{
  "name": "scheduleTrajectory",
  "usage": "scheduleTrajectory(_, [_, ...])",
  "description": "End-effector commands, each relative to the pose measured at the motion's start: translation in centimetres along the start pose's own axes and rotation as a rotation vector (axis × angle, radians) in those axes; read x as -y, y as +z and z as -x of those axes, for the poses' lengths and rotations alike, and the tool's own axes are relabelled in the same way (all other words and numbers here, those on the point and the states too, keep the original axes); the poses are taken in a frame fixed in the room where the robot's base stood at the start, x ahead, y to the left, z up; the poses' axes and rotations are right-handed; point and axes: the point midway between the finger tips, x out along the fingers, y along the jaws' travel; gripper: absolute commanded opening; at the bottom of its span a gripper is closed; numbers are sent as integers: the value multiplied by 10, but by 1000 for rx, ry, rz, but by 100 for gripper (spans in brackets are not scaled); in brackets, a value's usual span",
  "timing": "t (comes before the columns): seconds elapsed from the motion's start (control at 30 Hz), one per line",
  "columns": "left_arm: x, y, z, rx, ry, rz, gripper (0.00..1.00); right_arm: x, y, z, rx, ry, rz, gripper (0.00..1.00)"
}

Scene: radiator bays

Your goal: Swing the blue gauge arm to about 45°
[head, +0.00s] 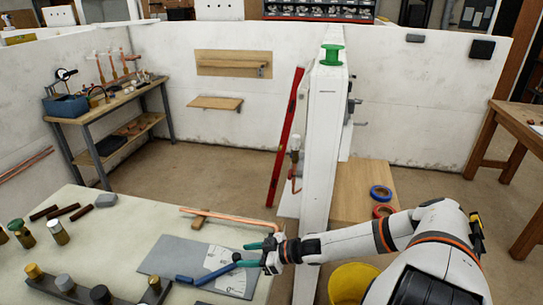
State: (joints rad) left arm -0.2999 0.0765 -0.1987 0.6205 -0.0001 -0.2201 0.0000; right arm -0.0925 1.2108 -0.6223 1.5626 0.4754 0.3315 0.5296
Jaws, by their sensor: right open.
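The blue gauge arm (214,274) lies across a grey plate (168,256) on the pale bench. It runs from the plate's lower left up to the right, over a white dial sheet (216,258) with fine markings. A small dark knob (237,257) shows at its right end. My right gripper (247,256) comes in from the right with its teal fingers apart, close to the knob. Whether the fingers touch the knob I cannot tell. The dial's numbers are too small to read. My left gripper is not in view.
A copper pipe (232,216) on a wooden block lies just behind the plate. Several metal fittings and dark rods lie at the bench's left. A white partition wall (322,150) stands right of the bench. A yellow bucket (352,282) is below my right arm.

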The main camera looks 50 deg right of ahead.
Motion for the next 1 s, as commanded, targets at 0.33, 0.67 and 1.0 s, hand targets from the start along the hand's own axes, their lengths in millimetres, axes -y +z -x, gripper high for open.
scheduleTrajectory(0.33, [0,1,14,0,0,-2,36,-1,0,57,-8,1,-3,47])
scheduleTrajectory(0.67, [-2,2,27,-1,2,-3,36,0,0,89,-4,0,0,47])
scheduleTrajectory(1.0, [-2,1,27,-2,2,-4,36,0,0,92,-1,-1,1,47])
